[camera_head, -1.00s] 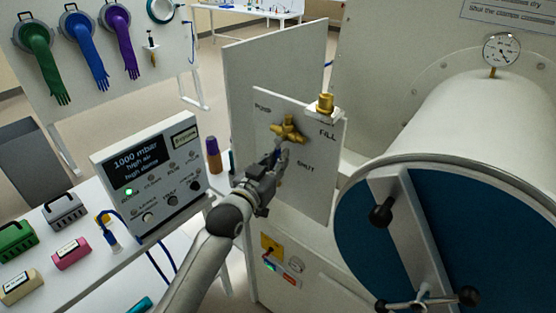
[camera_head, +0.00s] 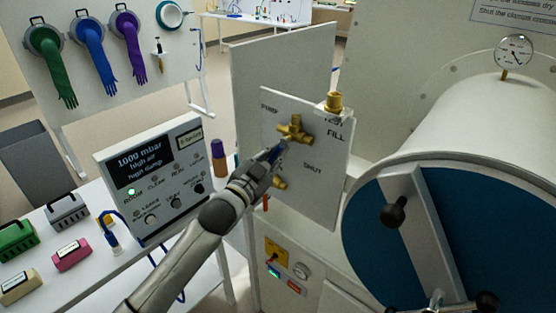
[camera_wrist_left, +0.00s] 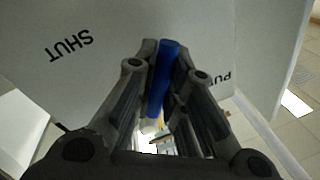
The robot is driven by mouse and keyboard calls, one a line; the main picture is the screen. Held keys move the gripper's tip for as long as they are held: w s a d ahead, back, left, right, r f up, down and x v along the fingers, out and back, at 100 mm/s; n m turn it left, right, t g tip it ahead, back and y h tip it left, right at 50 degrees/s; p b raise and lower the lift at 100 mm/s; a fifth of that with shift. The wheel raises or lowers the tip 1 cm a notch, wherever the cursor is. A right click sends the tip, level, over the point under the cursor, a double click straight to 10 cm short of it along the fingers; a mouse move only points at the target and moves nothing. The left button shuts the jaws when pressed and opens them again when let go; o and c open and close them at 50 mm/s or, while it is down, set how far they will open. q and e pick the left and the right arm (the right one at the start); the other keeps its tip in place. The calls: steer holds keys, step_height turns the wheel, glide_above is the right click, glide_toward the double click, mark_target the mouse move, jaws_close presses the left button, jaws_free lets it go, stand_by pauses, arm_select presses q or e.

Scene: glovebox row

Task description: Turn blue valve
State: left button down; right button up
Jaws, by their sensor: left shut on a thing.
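The valve has a brass body (camera_head: 295,131) on an upright white panel (camera_head: 325,195) marked PUMP, FILL and SHUT. Its blue handle (camera_head: 278,150) points down and left from the brass body. My left gripper (camera_head: 271,157) is shut on the blue handle. In the left wrist view the blue handle (camera_wrist_left: 162,80) lies between the two fingers (camera_wrist_left: 160,85), with the SHUT lettering to the left and part of PUMP to the right. The gripper hides the handle's outer end in the head view. My right gripper is not in view.
A brass fitting (camera_head: 333,102) tops the panel and another (camera_head: 280,183) sits below the valve. A large white chamber with a blue round door (camera_head: 375,230) stands right. A display box (camera_head: 150,175) reading 1000 mbar stands on the white table at left.

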arm_select(q)
steer(key=shift+w+a+r+m, duration=0.1)
steer(key=shift+w+a+m, duration=0.1)
steer(key=shift+m, duration=0.3)
steer(key=c, duration=1.5)
jaws_free()
steer(key=shift+o, duration=0.2)
steer(key=v, duration=1.2)
steer(key=shift+a, duration=0.1)
